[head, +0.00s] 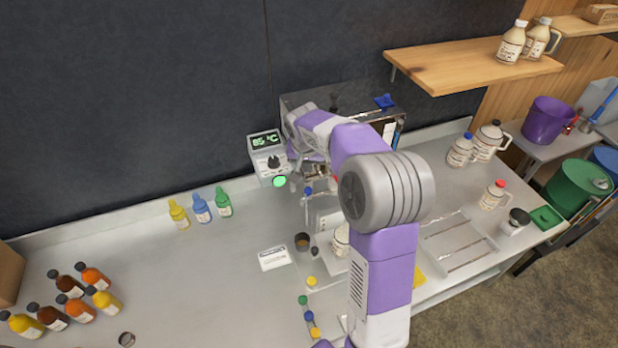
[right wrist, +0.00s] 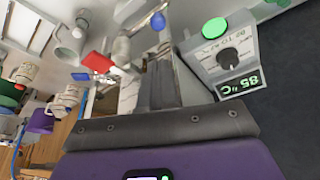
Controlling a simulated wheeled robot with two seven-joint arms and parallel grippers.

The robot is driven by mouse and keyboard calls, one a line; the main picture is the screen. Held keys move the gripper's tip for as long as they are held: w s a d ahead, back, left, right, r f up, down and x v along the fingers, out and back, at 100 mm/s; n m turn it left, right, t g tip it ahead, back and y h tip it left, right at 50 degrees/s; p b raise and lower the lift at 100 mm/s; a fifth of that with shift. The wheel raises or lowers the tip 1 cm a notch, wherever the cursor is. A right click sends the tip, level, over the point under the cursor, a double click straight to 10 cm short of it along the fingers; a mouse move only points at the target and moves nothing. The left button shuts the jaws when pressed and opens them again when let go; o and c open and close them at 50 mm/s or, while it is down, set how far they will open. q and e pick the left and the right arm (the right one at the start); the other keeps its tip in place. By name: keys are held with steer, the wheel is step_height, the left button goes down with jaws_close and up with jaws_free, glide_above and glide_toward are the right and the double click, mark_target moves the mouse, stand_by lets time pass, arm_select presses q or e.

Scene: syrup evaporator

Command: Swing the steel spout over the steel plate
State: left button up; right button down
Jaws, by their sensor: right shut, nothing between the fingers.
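My right arm reaches over the bench to the steel evaporator (head: 358,100) at the back wall. My right gripper (head: 313,168) is low at its front, beside the control box (head: 268,160), and partly hidden by my arm. In the right wrist view the fingers (right wrist: 158,68) are together and empty, close to the control box (right wrist: 228,58). Pale metal parts show beyond the fingertips, but I cannot tell the steel spout among them. I cannot single out the steel plate either; my arm covers much of that area. My left gripper is out of view.
A blue-topped fitting (head: 308,190) stands just below the gripper. A dark cup (head: 302,242) and a white label card (head: 275,258) are in front. Small coloured bottles (head: 201,207) stand left. A shallow tray (head: 458,242) lies right. The left-middle bench is clear.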

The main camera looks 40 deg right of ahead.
steer(key=shift+f, duration=0.15)
glide_above(319, 194)
steer(key=w+a, duration=0.2)
steer(key=w, duration=0.1)
step_height(319, 194, down, 9)
steer(key=shift+s+d+f+b, duration=0.1)
steer(key=shift+f+b, duration=0.05)
steer(key=shift+b, duration=0.2)
